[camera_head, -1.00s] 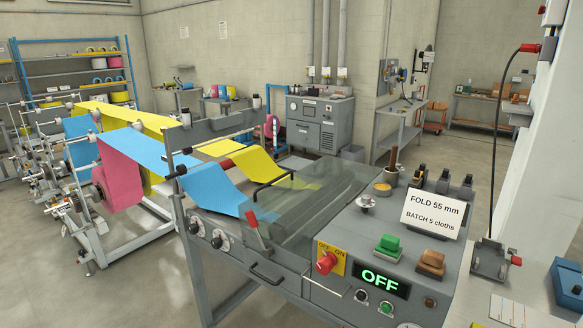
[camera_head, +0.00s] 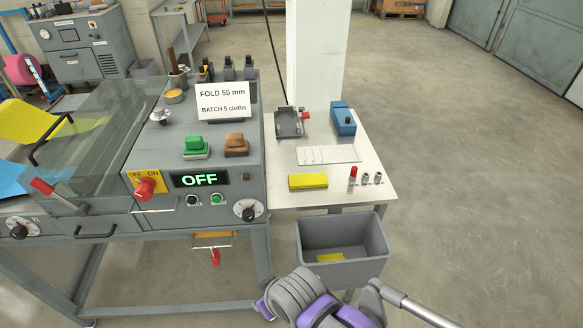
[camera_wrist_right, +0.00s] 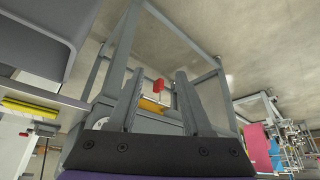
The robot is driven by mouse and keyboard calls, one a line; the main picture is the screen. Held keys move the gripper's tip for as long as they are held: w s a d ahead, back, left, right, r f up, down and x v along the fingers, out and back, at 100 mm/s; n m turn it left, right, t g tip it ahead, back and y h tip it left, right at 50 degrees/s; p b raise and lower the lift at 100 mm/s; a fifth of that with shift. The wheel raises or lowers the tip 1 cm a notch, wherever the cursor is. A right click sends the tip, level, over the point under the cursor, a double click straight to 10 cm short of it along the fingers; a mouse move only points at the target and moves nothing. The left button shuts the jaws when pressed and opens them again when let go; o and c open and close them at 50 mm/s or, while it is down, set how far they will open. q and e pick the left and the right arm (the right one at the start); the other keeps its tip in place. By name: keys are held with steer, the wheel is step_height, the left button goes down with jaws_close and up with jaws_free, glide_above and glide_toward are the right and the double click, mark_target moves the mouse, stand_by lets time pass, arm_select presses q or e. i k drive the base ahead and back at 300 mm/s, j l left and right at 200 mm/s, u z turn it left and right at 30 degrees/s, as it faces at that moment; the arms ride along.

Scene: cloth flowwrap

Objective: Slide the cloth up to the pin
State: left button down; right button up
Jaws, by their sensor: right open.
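A folded yellow cloth (camera_head: 308,181) lies flat near the front left of a white side table. It also shows at the left of the right wrist view (camera_wrist_right: 30,109). To its right stand a small red-topped piece (camera_head: 353,174) and two small grey posts (camera_head: 371,178); I cannot tell whether one of these is the pin. My right arm shows at the bottom of the head view, with its fingers hidden there. In the right wrist view my right gripper (camera_wrist_right: 160,72) has its two fingers apart and nothing between them. My left gripper is in neither current view.
The white table (camera_head: 285,199) also bears a grey holder (camera_head: 288,124), a blue device (camera_head: 343,120) and a pale ruled strip (camera_head: 328,155). A grey bin (camera_head: 343,234) with yellow cloth inside stands below its front edge. The folding machine (camera_head: 225,215) adjoins on the left, its display reading OFF.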

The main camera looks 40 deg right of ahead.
mark_target(315, 180)
steer(key=z, duration=1.6)
